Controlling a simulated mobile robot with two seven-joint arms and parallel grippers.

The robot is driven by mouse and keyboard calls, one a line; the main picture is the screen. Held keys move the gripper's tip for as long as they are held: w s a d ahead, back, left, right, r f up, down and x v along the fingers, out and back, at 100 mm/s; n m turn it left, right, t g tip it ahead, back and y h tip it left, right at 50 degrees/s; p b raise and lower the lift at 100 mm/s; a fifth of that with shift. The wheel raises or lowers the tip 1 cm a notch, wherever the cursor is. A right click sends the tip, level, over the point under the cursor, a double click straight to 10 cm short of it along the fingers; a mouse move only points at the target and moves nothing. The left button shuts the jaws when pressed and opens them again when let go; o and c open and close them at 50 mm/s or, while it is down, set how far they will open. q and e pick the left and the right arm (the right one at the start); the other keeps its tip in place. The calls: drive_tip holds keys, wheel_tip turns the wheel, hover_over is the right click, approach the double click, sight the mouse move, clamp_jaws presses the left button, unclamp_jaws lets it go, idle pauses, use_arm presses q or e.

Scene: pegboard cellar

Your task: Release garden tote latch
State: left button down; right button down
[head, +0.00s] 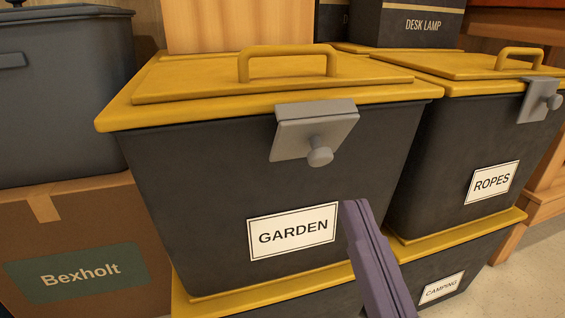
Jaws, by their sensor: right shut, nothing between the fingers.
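The garden tote (210,190) is dark grey with a yellow lid (180,83) and a white GARDEN label (293,231). Its grey latch (296,136) hangs from the lid's front edge over the tote's front wall, with a round knob (320,152) low on its plate. I cannot tell whether the latch is fastened. The lid lies flat on the tote. My right gripper (354,206) is shut and empty, beside the label's right edge, below the latch and apart from the knob. My left gripper is not in view.
The ropes tote (440,150) with its own latch (538,101) stands close on the right. The camping tote (470,265) is below it. A cardboard Bexholt box (90,220) and a grey bin (65,100) stand left. Bare floor (500,290) shows at lower right.

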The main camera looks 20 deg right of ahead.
sight(322, 128)
drive_tip(key=b+x, duration=0.1)
drive_tip(key=x, duration=0.7)
drive_tip(key=shift+w+r, duration=0.1)
drive_tip(key=shift+w, duration=0.1)
